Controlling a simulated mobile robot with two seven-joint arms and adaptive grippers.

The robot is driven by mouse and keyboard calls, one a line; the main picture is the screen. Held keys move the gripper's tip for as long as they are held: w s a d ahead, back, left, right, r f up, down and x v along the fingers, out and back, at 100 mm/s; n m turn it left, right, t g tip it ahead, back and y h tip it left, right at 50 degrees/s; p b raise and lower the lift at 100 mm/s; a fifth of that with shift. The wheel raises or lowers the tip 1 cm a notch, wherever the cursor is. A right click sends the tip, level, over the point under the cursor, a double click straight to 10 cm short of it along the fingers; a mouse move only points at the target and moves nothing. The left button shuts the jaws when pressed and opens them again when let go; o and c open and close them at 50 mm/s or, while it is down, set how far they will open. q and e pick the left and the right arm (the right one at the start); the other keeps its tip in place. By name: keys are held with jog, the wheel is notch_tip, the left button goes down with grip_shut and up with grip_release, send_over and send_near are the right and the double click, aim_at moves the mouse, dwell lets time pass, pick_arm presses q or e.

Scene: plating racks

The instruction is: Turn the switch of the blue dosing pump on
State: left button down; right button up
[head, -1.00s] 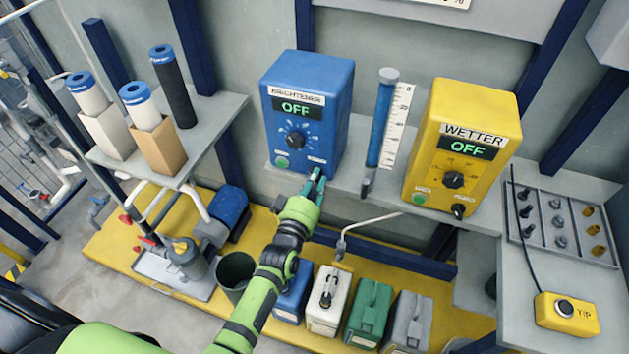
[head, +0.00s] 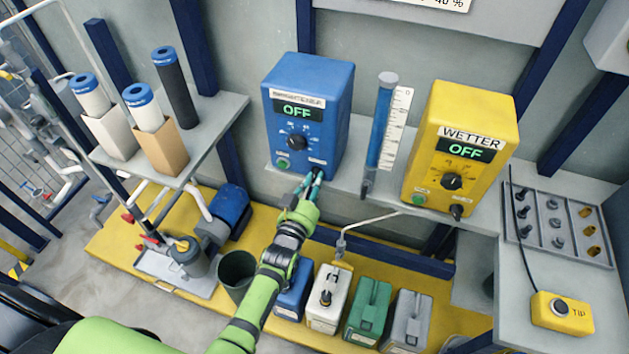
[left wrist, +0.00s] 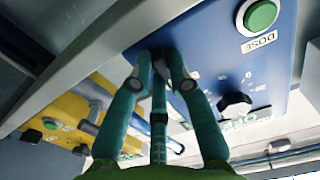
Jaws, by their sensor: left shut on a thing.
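The blue dosing pump (head: 335,110) stands on the shelf with its display reading OFF. It has a black dial (head: 297,142) and a green button (head: 283,164) on its front. My left gripper (head: 314,177) is at the lower right of the pump's front. In the left wrist view its teal fingers (left wrist: 160,72) are shut on a small dark part, the switch, at the edge of the blue front (left wrist: 210,45). The fingers mostly hide the switch, so its position cannot be told. The green button (left wrist: 262,15) also shows there. My right gripper is out of view.
A yellow WETTER pump (head: 480,105), also reading OFF, stands to the right. A blue tube with a scale (head: 382,130) stands between the pumps. Below are several canisters (head: 370,308) and a dark bucket (head: 236,272). A metal tray (head: 560,240) lies at the right.

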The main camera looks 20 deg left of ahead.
pick_arm(q)
jog(key=m, duration=0.5)
jog(key=shift+a+f+m, duration=0.1)
jog(key=shift+a+m, duration=0.05)
jog(key=shift+m, duration=0.25)
dwell(0.3)
jog(key=c, duration=1.1)
grip_release()
jog(key=shift+c, duration=0.2)
